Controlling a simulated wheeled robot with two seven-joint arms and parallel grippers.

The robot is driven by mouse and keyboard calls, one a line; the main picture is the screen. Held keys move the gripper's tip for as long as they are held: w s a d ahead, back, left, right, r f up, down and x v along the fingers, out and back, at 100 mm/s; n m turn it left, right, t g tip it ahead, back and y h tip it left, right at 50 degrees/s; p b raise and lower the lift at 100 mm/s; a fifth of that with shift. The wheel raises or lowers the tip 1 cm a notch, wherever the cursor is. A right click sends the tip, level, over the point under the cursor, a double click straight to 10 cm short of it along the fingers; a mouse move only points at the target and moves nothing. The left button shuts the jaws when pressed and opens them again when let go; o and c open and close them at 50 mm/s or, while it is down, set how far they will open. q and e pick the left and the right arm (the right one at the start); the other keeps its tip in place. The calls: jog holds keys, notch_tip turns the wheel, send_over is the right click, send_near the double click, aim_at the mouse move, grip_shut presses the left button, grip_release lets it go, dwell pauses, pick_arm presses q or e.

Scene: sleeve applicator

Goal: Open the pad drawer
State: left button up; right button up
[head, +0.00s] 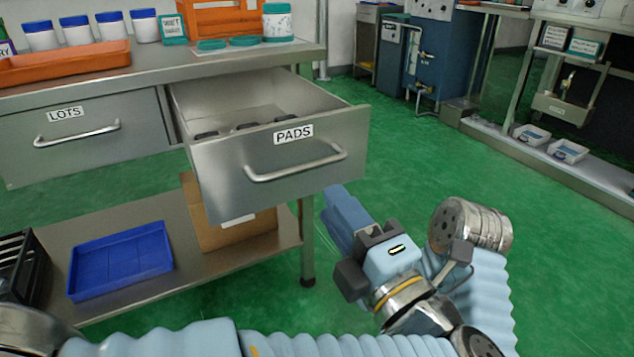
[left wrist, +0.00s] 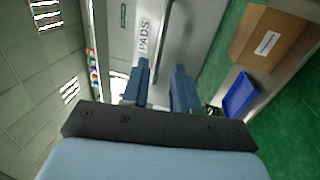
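The pad drawer (head: 225,170), labelled PADS, stands well pulled out of the steel bench, with several dark items inside, partly hidden by its front. Its bar handle (head: 297,168) runs across the front. My left gripper (head: 338,208) is just off the drawer's lower right front, apart from the handle in the head view. In the left wrist view the two blue fingers (left wrist: 160,88) are spread with a gap between them, and the handle (left wrist: 160,40) lies ahead of them. I see nothing held. My right gripper is not in view.
A closed LOTS drawer (head: 85,135) is left of the pad drawer. Jars and an orange tray (head: 65,65) stand on the bench top. A blue tray (head: 120,260) and a cardboard box (head: 205,225) sit on the lower shelf. Green floor (head: 420,160) is clear to the right.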

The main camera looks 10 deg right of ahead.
pick_arm(q)
jog(key=v, duration=0.4)
jog(key=shift+s+d, duration=0.1)
jog(key=shift+s, duration=0.2)
